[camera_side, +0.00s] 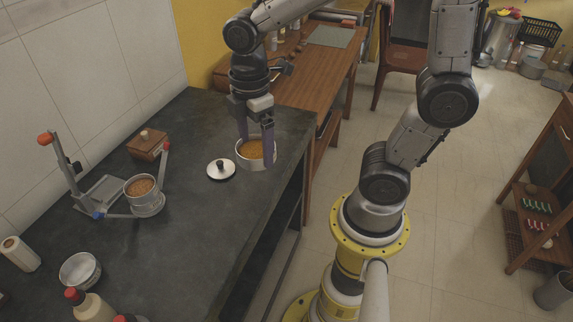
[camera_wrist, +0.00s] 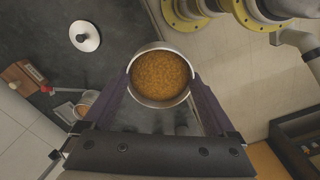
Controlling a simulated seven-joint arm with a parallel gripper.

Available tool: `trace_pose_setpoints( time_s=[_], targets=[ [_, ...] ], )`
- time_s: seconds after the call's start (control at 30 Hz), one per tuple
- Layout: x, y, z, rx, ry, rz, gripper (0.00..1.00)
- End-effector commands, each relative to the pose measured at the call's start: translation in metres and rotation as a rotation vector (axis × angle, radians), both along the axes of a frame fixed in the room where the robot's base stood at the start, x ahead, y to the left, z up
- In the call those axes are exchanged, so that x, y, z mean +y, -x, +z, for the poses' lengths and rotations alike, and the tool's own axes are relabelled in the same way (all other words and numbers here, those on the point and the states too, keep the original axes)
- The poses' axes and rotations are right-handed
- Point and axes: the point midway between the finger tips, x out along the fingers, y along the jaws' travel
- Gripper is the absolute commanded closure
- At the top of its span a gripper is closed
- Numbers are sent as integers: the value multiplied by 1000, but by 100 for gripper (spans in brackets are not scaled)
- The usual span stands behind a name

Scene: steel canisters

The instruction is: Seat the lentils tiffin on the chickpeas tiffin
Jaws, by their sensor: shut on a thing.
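The lentils tiffin (camera_side: 243,161) is a round steel bowl with orange-yellow food in it. My gripper (camera_side: 256,150) is shut on it, one finger on each side of its wall. In the wrist view the lentils tiffin (camera_wrist: 161,103) sits upright between the fingertips (camera_wrist: 162,77). I cannot tell whether its base touches the counter. The chickpeas tiffin (camera_side: 140,197), with tan-brown contents, stands in a metal carrier frame (camera_side: 100,190) to the left. The chickpeas tiffin is partly visible at the left of the wrist view (camera_wrist: 84,106).
A steel lid with a black knob (camera_side: 221,172) lies on the dark counter (camera_side: 190,235) between the two tiffins. A wooden box (camera_side: 147,147) stands behind the frame. Another steel bowl (camera_side: 80,272), a white roll (camera_side: 20,254) and bottles (camera_side: 92,307) are at the front left.

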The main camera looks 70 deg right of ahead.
Motion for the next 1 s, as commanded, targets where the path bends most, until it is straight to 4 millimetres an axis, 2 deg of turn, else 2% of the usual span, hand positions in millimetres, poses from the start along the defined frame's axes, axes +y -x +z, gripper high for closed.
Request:
trace_pose_setpoints(
  time_s=[0.03, 0.2, 0.33, 0.5, 0.67, 0.8, 0.9, 1.0],
  targets=[
    [3, -21, 9, -1, 1, -2, 70],
    [13, -83, 31, 1, 0, -6, 70],
    [22, -129, 39, 3, 1, -5, 70],
    [35, -185, 40, 3, 1, -3, 70],
    [50, -232, 29, 4, 0, 5, 70],
    [62, -266, 9, 4, 0, 15, 70],
    [70, -284, -10, 4, 1, 25, 70],
    [75, -292, -31, 4, 1, 32, 70]
  ],
)
